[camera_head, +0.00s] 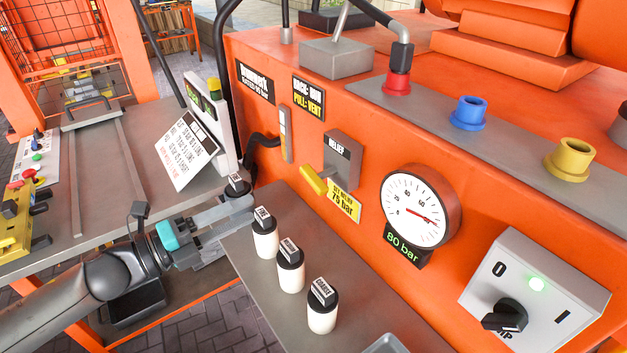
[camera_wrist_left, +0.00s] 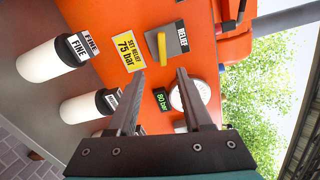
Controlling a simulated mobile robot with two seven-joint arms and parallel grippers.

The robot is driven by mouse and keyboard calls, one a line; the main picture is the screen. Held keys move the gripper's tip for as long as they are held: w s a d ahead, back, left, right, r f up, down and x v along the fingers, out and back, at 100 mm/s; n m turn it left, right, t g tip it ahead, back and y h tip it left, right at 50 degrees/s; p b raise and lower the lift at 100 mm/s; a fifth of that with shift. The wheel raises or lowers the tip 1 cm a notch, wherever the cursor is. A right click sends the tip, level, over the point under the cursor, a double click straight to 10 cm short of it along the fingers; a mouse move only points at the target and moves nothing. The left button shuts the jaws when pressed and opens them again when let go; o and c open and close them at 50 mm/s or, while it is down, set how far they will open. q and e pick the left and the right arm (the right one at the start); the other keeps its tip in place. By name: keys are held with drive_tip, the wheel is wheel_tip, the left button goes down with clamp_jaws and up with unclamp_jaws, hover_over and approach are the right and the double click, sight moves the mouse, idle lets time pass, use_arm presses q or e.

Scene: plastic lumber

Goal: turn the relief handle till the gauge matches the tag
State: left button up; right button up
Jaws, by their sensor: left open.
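The yellow relief handle (camera_head: 313,180) sticks out from the grey RELIEF box (camera_head: 343,155) on the orange panel. The handle also shows in the left wrist view (camera_wrist_left: 162,47). Below the box is the yellow tag (camera_head: 345,203), reading SET RELIEF 75 bar. The round gauge (camera_head: 412,203) is to its right, its red needle pointing to the lower right; the display (camera_head: 402,246) under it reads 80 bar. My left gripper (camera_head: 240,214) is open and empty, left of the handle and apart from it. In the left wrist view the handle appears beyond the spread fingers (camera_wrist_left: 160,76). My right gripper is not in view.
Several white jars with black lids stand on the grey shelf, among them one jar (camera_head: 265,238) near my left gripper. A switch box (camera_head: 535,290) with a black knob and lit green lamp is at the right. A sign board (camera_head: 187,150) stands behind my gripper.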

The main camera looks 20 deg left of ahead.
use_arm(q)
approach(309, 181)
drive_tip(key=shift+w, duration=0.7)
drive_tip(key=shift+s+d+x, duration=0.1)
drive_tip(key=shift+x, duration=1.55)
drive_tip(key=shift+s+d+x, duration=0.1)
drive_tip(key=shift+d+x, duration=0.05)
drive_tip(key=shift+x, duration=1.5)
drive_tip(key=shift+s+d+x, duration=0.1)
drive_tip(key=shift+x, duration=1.55)
clamp_jaws()
